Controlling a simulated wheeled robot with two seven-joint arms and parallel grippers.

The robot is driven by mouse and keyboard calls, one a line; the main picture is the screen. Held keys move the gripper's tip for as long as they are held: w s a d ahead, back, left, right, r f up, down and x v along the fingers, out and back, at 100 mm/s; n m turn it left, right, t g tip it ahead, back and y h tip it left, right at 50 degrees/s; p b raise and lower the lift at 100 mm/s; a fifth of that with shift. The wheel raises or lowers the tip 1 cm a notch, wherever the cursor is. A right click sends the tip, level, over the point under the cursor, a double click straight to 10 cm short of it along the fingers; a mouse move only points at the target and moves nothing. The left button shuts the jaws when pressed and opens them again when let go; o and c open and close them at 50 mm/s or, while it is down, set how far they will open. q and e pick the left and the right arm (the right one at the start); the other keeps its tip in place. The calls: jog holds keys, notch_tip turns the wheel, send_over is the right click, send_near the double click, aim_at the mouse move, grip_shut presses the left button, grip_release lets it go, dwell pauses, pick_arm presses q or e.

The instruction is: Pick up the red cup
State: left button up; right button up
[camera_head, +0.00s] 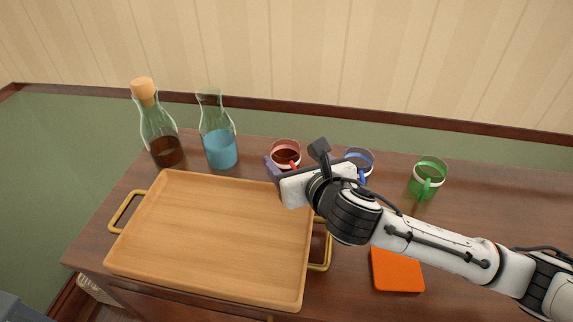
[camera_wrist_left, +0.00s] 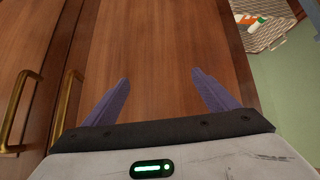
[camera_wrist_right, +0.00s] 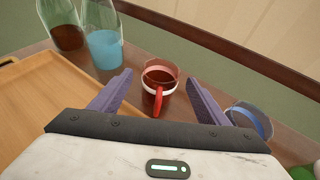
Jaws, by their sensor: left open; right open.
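The red cup (camera_head: 286,153) stands upright on the wooden cabinet top behind the tray, partly hidden by my right gripper in the head view. In the right wrist view the red cup (camera_wrist_right: 159,84) shows dark contents, a white band and a red handle turned toward me. My right gripper (camera_wrist_right: 158,88) is open, with its purple fingers to either side of the cup's near side; I cannot tell whether they touch it. My left gripper (camera_wrist_left: 160,85) is open and empty in front of brown wooden panels; it does not show in the head view.
A wooden tray (camera_head: 215,235) with brass handles lies at the front left. A corked bottle (camera_head: 160,135) and a blue-liquid carafe (camera_head: 219,145) stand left of the cup. A blue cup (camera_head: 359,158) is close on its right, then a green cup (camera_head: 427,177). An orange pad (camera_head: 396,271) lies in front.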

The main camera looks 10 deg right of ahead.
aim_at(281, 145)
jog(key=x, duration=0.4)
jog(key=shift+w+r, duration=0.1)
jog(key=shift+w, duration=0.25)
jog(key=c, duration=1.2)
jog(key=shift+r, duration=0.1)
